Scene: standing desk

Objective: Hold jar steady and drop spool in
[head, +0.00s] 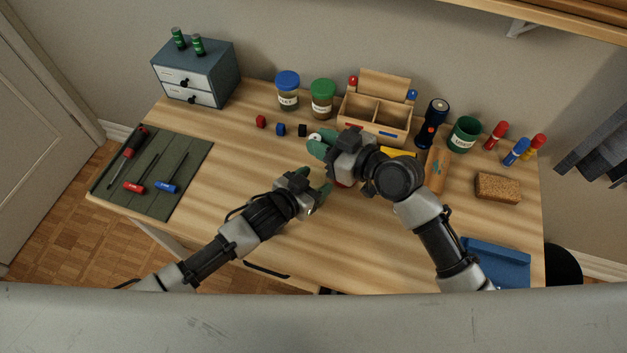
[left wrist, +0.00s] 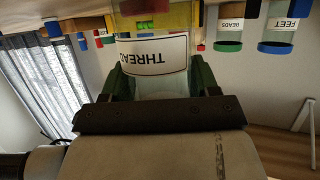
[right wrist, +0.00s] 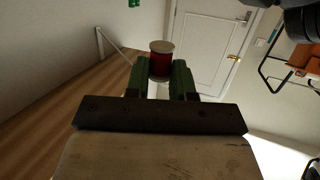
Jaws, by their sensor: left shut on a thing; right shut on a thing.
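The jar (left wrist: 155,60) labelled THREAD shows upside down in the left wrist view. My left gripper (head: 320,193) is shut on its sides, and the gripper also shows in the left wrist view (left wrist: 155,82). In the head view the jar is mostly hidden by my arms. The red spool (right wrist: 160,64) with pale ends sits between the fingertips of my right gripper (right wrist: 161,75), which is shut on it. In the head view the right gripper (head: 318,146) is beyond the left one, and a pale spool end (head: 314,137) shows there.
Two lidded jars, blue (head: 287,90) and green (head: 322,98), stand at the back beside a wooden organizer (head: 377,130). Small red, blue and black blocks (head: 281,129) lie in front. The front middle is clear.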

